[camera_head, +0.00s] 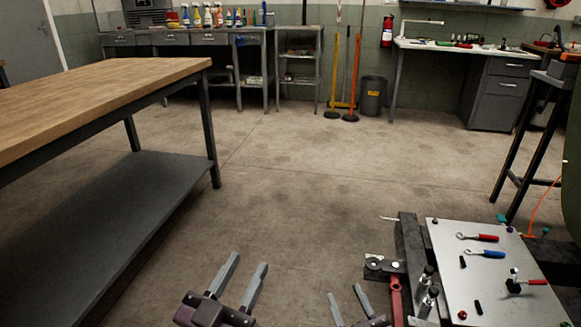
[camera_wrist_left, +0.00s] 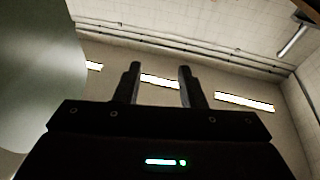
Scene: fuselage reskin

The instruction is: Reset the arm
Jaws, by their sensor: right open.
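My left gripper (camera_head: 249,262) is at the bottom of the head view, with its two grey fingers apart and nothing between them. In the left wrist view the same gripper (camera_wrist_left: 160,68) is open and empty, facing the upper wall and ceiling lights. My right gripper (camera_head: 344,290) is at the bottom edge, right of the left one. Its fingers are apart, with nothing visible between them, and most of its body is cut off. It is left of the metal panel (camera_head: 487,262) and touches nothing that I can see. Both arms are largely out of view.
Tools with red and blue handles lie on the panel, beside a dark frame (camera_head: 409,240) and a red part (camera_head: 395,298). A wooden-topped workbench (camera_head: 95,85) stands at left. A dark stand (camera_head: 523,150) is at right. The middle floor is clear.

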